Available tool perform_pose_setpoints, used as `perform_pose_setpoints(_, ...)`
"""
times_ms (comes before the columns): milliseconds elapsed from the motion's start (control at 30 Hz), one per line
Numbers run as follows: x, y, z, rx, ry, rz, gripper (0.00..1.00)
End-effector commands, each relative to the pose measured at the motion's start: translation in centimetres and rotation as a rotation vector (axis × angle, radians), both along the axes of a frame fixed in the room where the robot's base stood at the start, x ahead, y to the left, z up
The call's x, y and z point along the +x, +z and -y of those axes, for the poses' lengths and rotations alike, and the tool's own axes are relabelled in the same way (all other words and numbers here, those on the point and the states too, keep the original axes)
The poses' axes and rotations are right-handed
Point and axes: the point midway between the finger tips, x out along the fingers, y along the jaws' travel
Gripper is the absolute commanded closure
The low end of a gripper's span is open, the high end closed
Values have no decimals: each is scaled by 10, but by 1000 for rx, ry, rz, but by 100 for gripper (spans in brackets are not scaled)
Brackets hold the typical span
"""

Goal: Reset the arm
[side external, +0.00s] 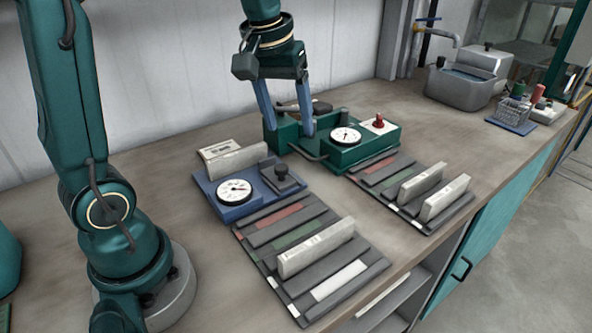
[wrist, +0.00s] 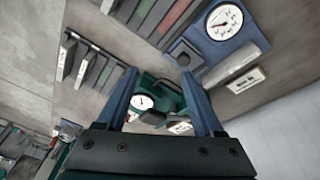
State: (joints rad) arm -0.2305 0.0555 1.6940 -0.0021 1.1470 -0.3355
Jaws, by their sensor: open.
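My gripper (side external: 286,118) is open, its two blue fingers pointing down around the back left part of the green device (side external: 352,155), which has a dial and a red knob. I cannot tell whether the fingers touch it. In the wrist view my gripper (wrist: 165,88) shows its fingers spread, with the green device (wrist: 165,84) partly visible between and beyond them. Nothing is held between the fingertips that I can see.
A blue device (side external: 236,205) with a dial stands at left, a pale block behind it. Slotted racks (side external: 300,235) and (side external: 425,212) hold upright pale blocks in front. A grey sink (side external: 465,80) and a small wire basket (side external: 512,112) stand at the far right.

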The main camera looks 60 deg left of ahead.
Motion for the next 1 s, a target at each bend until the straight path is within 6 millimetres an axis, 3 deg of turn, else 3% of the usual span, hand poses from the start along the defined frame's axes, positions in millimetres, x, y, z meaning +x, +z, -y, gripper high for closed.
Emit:
perform_pose_setpoints(100, -26, 15, 22, 26, -99, 71, 31)
perform_pose_setpoints(233, -55, 20, 40, 52, -205, 137, 31)
perform_pose_setpoints(500, -110, 1, 63, 112, -423, 241, 31)
perform_pose_setpoints(733, -129, -26, 65, 142, -525, 222, 31)
perform_pose_setpoints(1000, -126, -25, 65, 153, -545, 231, 31)
